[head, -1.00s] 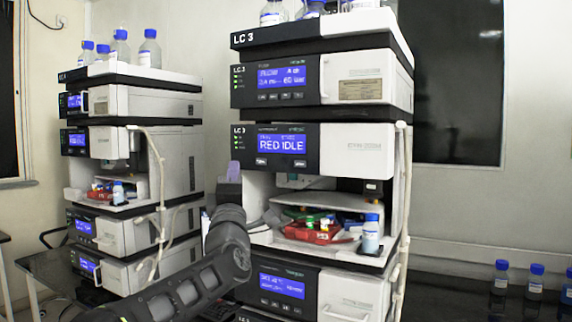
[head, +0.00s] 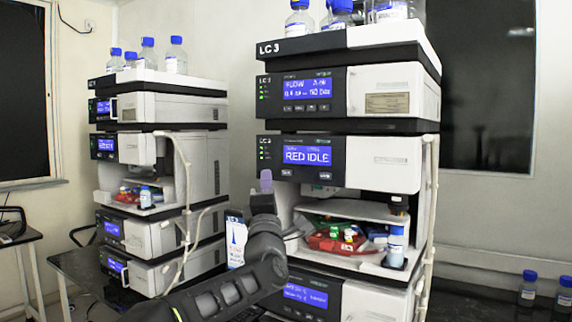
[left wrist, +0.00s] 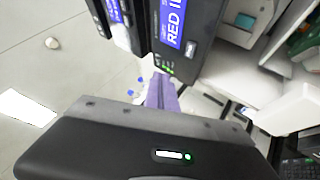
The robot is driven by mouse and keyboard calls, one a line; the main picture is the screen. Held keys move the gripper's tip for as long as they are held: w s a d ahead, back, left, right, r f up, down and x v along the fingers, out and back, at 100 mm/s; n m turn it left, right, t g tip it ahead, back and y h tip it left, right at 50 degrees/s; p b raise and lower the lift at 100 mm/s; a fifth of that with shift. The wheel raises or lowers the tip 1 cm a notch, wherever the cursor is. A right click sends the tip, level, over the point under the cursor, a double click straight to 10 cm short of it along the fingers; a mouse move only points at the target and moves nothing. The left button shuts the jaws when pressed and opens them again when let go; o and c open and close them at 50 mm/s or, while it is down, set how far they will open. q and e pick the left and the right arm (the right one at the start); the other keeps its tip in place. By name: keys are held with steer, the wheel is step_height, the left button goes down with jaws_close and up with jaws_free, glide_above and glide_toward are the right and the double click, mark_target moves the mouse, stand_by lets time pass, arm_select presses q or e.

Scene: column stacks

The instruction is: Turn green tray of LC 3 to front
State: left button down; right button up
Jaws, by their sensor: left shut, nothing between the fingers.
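LC 3 is the near right column, and its display (head: 308,155) reads RED IDLE. In its open bay below, a red tray (head: 322,244) with small vials faces the front. Green pieces (head: 318,221) show behind it, likely part of the green tray, mostly hidden. In the left wrist view, green shows at the right edge (left wrist: 303,42). My left gripper (head: 266,182), with purple fingers, is shut and empty at the lower left corner of the display module. The fingers also show in the left wrist view (left wrist: 161,92), near the display module's edge. My right gripper is not in view.
A capped bottle (head: 396,246) stands at the bay's right front. A hose runs down LC 3's right side. A second column (head: 165,165) stands to the left, with bottles on top. More bottles (head: 528,290) stand on the dark bench at right.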

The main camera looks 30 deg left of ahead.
mark_target(287, 172)
arm_select(q)
steer(key=w+p, duration=0.2)
steer(key=w, duration=0.3)
steer(key=shift+w, duration=0.1)
steer(key=shift+w, duration=0.1)
stand_by(1.9)
steer(key=shift+w, duration=0.35)
